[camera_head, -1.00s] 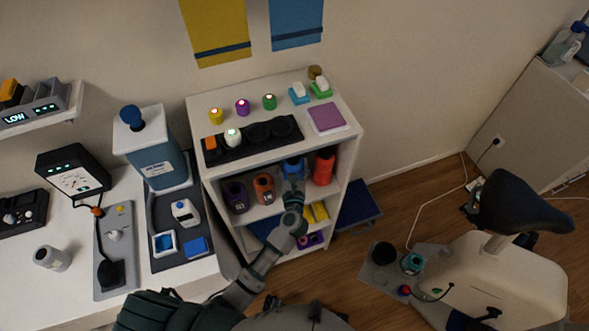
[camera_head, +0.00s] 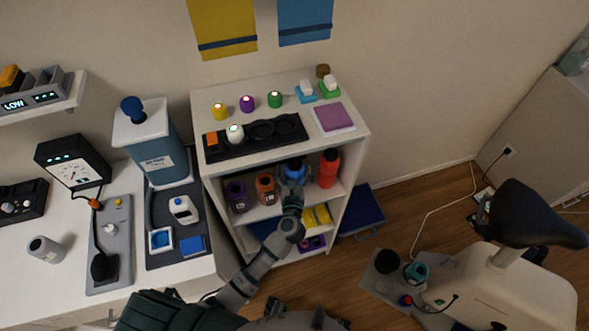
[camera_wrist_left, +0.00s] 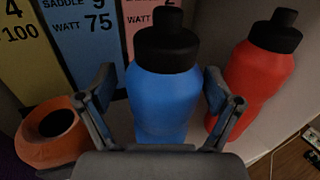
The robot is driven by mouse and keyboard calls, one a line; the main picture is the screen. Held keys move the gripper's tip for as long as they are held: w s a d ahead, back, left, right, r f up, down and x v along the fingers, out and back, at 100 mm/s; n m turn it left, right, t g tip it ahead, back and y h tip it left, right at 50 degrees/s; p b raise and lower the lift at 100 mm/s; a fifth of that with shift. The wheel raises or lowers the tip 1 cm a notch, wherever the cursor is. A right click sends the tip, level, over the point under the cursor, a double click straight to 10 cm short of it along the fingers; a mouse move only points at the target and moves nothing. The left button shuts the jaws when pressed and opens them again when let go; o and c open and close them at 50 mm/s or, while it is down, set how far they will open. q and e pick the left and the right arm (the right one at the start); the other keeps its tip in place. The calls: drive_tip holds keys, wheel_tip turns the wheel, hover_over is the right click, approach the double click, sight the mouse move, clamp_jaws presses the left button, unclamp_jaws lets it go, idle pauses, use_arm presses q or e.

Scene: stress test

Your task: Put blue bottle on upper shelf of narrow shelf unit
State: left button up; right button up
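The narrow white shelf unit (camera_head: 350,178) stands against the wall. The blue bottle (camera_head: 296,164), with a black cap, is upright in its upper compartment, between an orange open-topped container (camera_head: 265,183) and a red bottle (camera_head: 329,166). In the left wrist view the blue bottle (camera_wrist_left: 165,98) is between the spread fingers of my left gripper (camera_wrist_left: 163,98), with a narrow gap visible on each side. My left gripper (camera_head: 292,185) reaches into the compartment from the front. The bottle's base is hidden by the gripper. My right gripper is not in view.
A purple container (camera_head: 238,196) stands left of the orange one. The red bottle (camera_wrist_left: 258,70) is close to the right finger. Yellow items (camera_head: 318,215) are in the compartment below. The unit's top (camera_head: 290,90) holds coloured lights, a black tray and a purple book.

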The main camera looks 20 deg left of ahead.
use_arm(q)
drive_tip(key=shift+d+r, duration=0.15)
drive_tip(key=shift+d, duration=0.2)
drive_tip(key=v, duration=1.2)
drive_tip(key=s+d+f+m+g+h, duration=0.25)
drive_tip(key=f+m+h, duration=0.25)
drive_tip(key=f+m, duration=0.65)
drive_tip(key=s+d+f+m+g+h, duration=0.15)
drive_tip(key=d+f+m+h, duration=0.3)
drive_tip(key=f+m, duration=0.75)
drive_tip(key=s+a+f+m+g, duration=0.2)
drive_tip(key=s+f+m+g, duration=0.1)
drive_tip(key=s+f+m, duration=0.25)
drive_tip(key=s+a+f+m+g, duration=0.3)
drive_tip(key=s+f+m, duration=0.2)
drive_tip(key=f+m, duration=0.15)
drive_tip(key=s+a+f+m+g+y, duration=0.4)
drive_tip(key=s+a+f, duration=0.5)
drive_tip(key=s, duration=0.4)
drive_tip(key=shift+a+f+m+g+y, duration=0.4)
drive_tip(key=shift+a+m+g, duration=0.15)
drive_tip(key=shift+m+g, duration=0.3)
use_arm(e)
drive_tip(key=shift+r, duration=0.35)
